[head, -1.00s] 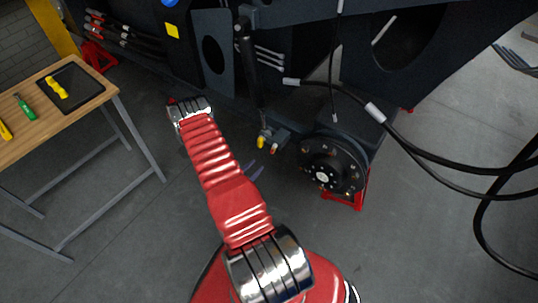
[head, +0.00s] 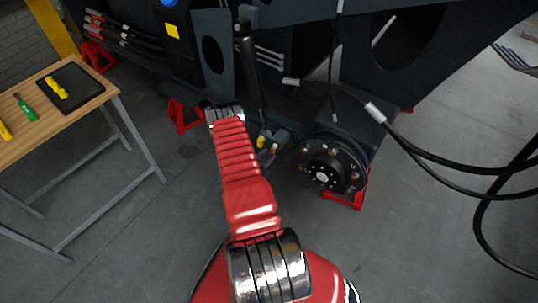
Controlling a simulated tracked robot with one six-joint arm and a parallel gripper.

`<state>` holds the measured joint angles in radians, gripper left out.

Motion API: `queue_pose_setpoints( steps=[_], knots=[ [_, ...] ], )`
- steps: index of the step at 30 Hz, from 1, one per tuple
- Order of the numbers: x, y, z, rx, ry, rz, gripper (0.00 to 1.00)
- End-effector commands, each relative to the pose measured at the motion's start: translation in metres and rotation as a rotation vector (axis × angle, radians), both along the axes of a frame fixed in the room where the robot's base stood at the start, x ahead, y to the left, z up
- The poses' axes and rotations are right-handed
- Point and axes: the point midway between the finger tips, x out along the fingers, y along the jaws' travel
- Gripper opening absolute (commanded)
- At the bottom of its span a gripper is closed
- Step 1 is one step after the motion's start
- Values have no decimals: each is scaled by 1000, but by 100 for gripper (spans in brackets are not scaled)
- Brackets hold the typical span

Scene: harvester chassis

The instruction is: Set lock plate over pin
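My red arm reaches up the middle of the head view, and its far chrome joint lies in front of the chassis. My gripper is not visible; the arm hides the space beyond that joint. A dark cylinder (head: 250,75) hangs from the chassis, its upper end at a bracket. At its lower end is a grey fitting (head: 280,137) with a small yellow part (head: 261,141) beside it, partly covered by my arm. I cannot make out the lock plate or the pin for certain.
A round hub with bolts (head: 330,166) stands right of my arm on a red stand (head: 346,198). Another red stand (head: 184,115) is left of it. Black hoses (head: 430,157) cross the right side. A wooden table (head: 92,98) with a black tray and tools stands left.

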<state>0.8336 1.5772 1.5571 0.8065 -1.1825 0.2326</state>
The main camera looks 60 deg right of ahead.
Motion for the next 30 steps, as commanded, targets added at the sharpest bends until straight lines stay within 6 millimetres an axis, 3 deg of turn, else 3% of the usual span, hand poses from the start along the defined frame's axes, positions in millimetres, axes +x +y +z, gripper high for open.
queue_pose_setpoints(
  steps=[6,16,30],
  knots=[
    [-1,-18,-7,0,0,1,30],
    [-1,-21,-8,0,0,1,30],
    [-1,-21,-8,0,0,1,0]
  ],
)
